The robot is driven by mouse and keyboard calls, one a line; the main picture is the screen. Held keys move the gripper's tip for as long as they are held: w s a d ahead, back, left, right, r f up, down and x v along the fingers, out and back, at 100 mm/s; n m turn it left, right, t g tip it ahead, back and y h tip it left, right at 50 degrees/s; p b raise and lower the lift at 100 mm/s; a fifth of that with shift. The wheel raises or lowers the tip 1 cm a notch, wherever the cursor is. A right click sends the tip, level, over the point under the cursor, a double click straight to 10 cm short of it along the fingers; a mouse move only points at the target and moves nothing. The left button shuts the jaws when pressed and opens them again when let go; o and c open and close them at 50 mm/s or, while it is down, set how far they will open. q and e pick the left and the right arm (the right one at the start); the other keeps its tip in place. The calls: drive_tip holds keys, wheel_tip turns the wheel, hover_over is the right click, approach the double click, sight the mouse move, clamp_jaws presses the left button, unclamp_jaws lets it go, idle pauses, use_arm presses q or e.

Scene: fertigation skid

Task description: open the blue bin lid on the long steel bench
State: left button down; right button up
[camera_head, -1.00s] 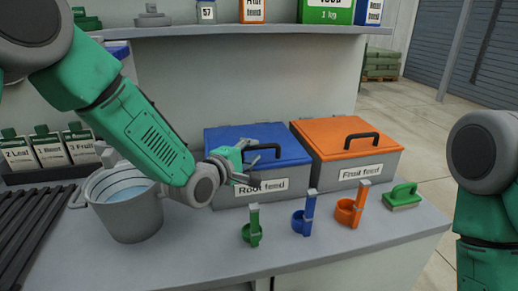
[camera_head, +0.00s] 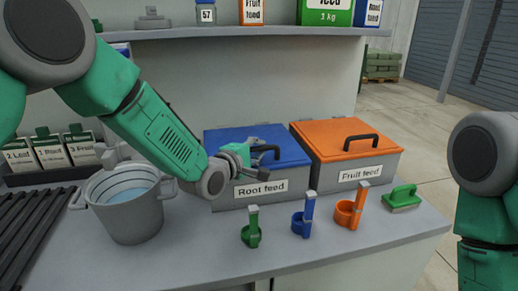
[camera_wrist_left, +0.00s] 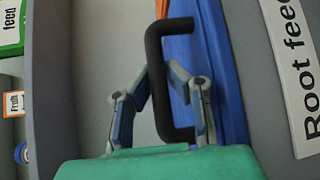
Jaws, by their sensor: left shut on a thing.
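The blue bin lid (camera_head: 222,138) lies flat on a grey bin labelled "Root feed" (camera_head: 261,189) on the long steel bench (camera_head: 190,262). Its black handle (camera_wrist_left: 154,95) stands on the lid's upper side. My left gripper (camera_head: 264,156) is at this handle, over the front part of the lid. In the left wrist view its two fingers (camera_wrist_left: 158,78) stand on either side of the handle bar and are shut on it. Part of the handle is hidden by the gripper in the head view. My right arm shows at the right edge; its gripper is out of view.
An orange-lidded "Fruit feed" bin (camera_head: 330,137) stands close on the right. Green (camera_head: 252,232), blue (camera_head: 302,225) and orange (camera_head: 349,212) scoops and a green brush (camera_head: 402,196) lie in front. A grey bucket (camera_head: 133,216) stands left, below my arm. A shelf (camera_head: 230,31) runs above.

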use_arm(q)
drive_tip(key=shift+w+r+p, duration=0.15)
drive_tip(key=shift+r+p, duration=0.55)
drive_tip(key=shift+r, duration=0.25)
drive_tip(key=w+a+r+n+g+p, duration=0.2)
drive_tip(key=w+r+p, duration=0.4)
drive_tip(key=r+p, duration=0.4)
drive_tip(key=shift+w+r+n+g, duration=0.2)
drive_tip(key=shift+r+n+g, duration=0.3)
drive_tip(key=shift+r+g, duration=0.45)
drive_tip(key=shift+f, duration=0.1)
drive_tip(key=c, duration=1.8)
unclamp_jaws()
drive_tip(key=shift+s+d, duration=0.1)
